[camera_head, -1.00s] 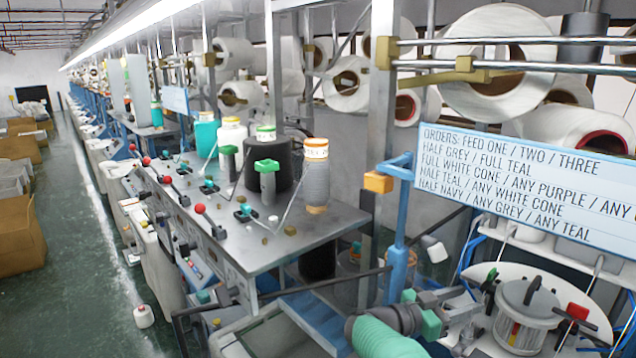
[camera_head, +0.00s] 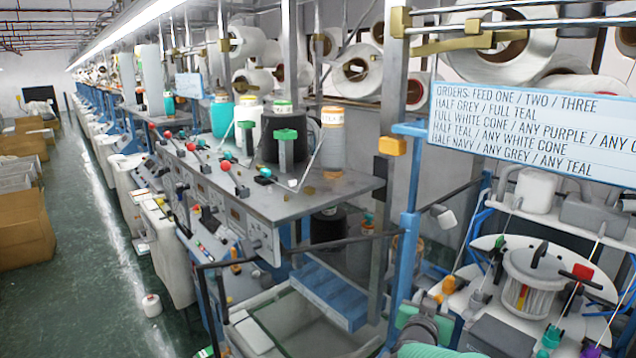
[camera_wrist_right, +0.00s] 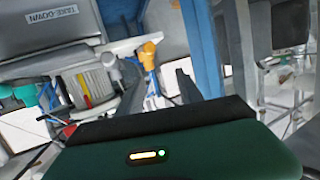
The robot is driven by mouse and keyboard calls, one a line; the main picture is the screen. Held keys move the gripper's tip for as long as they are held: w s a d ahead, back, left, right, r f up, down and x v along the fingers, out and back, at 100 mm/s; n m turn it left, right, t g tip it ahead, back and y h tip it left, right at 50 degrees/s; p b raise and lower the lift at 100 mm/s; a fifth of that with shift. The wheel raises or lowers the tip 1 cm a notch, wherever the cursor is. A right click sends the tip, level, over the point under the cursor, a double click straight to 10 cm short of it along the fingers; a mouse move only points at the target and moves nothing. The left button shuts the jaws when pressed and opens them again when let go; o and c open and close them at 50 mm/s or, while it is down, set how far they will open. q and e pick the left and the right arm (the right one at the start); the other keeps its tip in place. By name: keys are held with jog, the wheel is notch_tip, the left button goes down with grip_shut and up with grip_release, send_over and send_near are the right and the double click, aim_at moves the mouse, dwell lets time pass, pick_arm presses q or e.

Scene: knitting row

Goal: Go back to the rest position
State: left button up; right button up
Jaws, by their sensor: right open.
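My right gripper shows in the right wrist view (camera_wrist_right: 158,88), with its two dark fingers apart and nothing seen between them. In the head view only part of my right arm, with a teal ribbed sleeve, shows at the bottom edge; its fingers are not clear there. My left gripper is not in the head view. On the grey machine table (camera_head: 330,190) stand a teal cone (camera_head: 221,118), a white cone (camera_head: 247,128), a black cone with a green top (camera_head: 287,122) and a grey cone with an orange top (camera_head: 333,145).
A blue post (camera_head: 407,230) and an orders sign (camera_head: 530,130) stand to the right. A white round feeder (camera_head: 530,280) sits at lower right. A blue step (camera_head: 330,295) is below the table. A white cone (camera_head: 152,305) is on the aisle floor; cardboard boxes (camera_head: 22,230) line the left.

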jog(key=s+a+f+n+g+y+b, duration=0.3)
jog(key=s+a+f+y, duration=0.15)
jog(key=s+f, duration=0.45)
jog(key=s+a+f+n+g+y+b, duration=0.25)
jog(key=s+a+f, duration=0.25)
jog(key=s+f, duration=0.45)
pick_arm(q)
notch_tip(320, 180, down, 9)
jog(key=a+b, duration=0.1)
jog(key=b, duration=0.1)
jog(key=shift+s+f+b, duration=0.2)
jog(key=shift+b, duration=0.1)
pick_arm(e)
jog(key=s+f+g, duration=0.2)
jog(key=s+f, duration=0.2)
jog(key=s, duration=0.4)
jog(key=s+d+f+g, duration=0.1)
jog(key=s+f+g, duration=0.2)
jog(key=s, duration=0.5)
jog(key=shift+d+f+n, duration=0.15)
jog(key=shift+f+n, duration=0.2)
jog(key=shift+f, duration=0.45)
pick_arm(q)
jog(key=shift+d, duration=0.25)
pick_arm(e)
jog(key=shift+d+g, duration=0.25)
jog(key=shift+d, duration=0.05)
